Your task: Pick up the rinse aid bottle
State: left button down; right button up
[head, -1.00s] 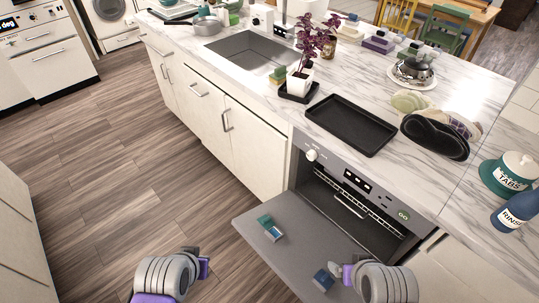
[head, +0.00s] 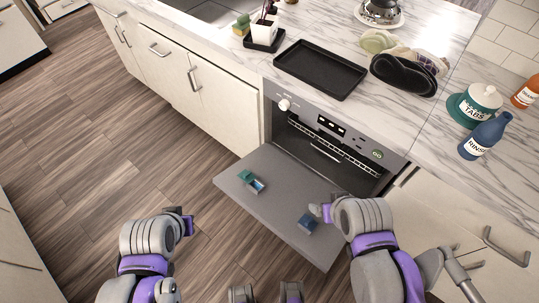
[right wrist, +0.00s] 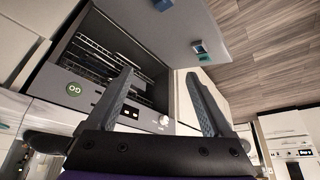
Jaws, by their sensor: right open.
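The rinse aid bottle (head: 483,139) is dark blue with a white RINSE label. It stands upright on the marble counter at the right in the head view, and nothing holds it. My right gripper (head: 316,211) is over the open dishwasher door, well to the left of the bottle and nearer to me. In the right wrist view its two fingers (right wrist: 161,72) are apart with nothing between them; the bottle does not show there. My left gripper (head: 188,223) is over the floor at lower left, its jaws too unclear to read.
A teal TABS jar (head: 483,99) stands close behind the bottle, and an orange bottle (head: 526,92) is at the right edge. The open dishwasher door (head: 270,215) juts out, bearing a blue block (head: 307,223) and a teal box (head: 255,184). A black tray (head: 320,69) lies on the counter.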

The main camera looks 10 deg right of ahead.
aim_at(488, 133)
jog(key=z, duration=2)
jog(key=k+j+u, duration=0.1)
jog(key=u, duration=0.3)
jog(key=j+u, duration=0.1)
jog(key=u, duration=0.25)
jog(key=k+j+u, duration=0.1)
jog(key=u, duration=0.3)
jog(key=j+u, duration=0.35)
jog(key=l+z, duration=0.1)
jog(key=z, duration=1.6)
jog(key=i+l+u, duration=0.1)
jog(key=l, duration=0.25)
